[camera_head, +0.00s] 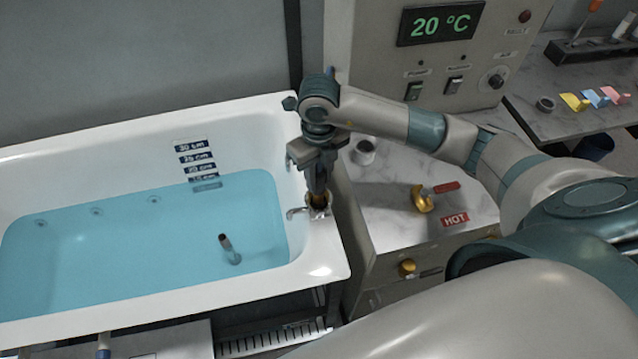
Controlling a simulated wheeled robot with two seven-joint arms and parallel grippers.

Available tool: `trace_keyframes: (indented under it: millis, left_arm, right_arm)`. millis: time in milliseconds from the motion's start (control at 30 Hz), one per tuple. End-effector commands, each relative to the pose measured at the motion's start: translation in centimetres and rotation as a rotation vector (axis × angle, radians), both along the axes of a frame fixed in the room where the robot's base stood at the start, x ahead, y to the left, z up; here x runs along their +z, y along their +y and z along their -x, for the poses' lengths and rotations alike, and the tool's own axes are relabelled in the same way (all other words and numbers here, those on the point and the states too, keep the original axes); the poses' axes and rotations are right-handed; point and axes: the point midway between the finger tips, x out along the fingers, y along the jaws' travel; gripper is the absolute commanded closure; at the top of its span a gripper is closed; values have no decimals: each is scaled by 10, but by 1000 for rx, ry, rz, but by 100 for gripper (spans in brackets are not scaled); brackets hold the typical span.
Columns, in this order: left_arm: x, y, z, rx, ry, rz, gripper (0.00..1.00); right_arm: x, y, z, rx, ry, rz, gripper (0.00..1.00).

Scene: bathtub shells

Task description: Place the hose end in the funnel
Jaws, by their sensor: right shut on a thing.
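My right gripper (317,190) points down over the right rim of the white bathtub. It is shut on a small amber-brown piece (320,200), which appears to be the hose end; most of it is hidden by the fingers. Directly below is a small pale square fitting (319,213) on the rim, probably the funnel. The lower tip of the held piece overlaps its opening in this view; I cannot tell how deep it sits or whether it touches. No length of hose shows clearly. My left gripper is not in view.
The bathtub (325,262) holds blue water with an upright dark-tipped rod (229,250). A faucet (296,212) is left of the fitting. A marble-topped counter (385,220) with a brass valve (422,198) stands right. A control panel (440,25) reads 20 °C behind my arm.

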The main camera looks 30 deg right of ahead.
Motion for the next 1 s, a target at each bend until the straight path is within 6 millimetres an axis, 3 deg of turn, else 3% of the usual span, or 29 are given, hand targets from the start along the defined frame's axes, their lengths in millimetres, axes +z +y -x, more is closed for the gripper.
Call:
trace_keyframes:
  millis: [333, 767, 800, 833, 867, 1000]
  left_arm:
    - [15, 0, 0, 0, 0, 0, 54]
    - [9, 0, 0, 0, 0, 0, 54]
    - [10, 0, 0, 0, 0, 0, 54]
    - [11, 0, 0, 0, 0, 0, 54]
    - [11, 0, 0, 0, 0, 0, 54]
    - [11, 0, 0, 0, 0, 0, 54]
  right_arm:
    - [-33, 0, 1, 0, 2, 1, 100]
    - [-40, 0, 0, 1, 0, 1, 100]
    - [-39, 0, 0, 1, 0, 1, 67]
    - [-38, 0, 0, 1, 0, 1, 60]
    - [-38, 0, 1, 1, 1, 1, 56]
    - [-38, 0, 1, 0, 1, 1, 56]
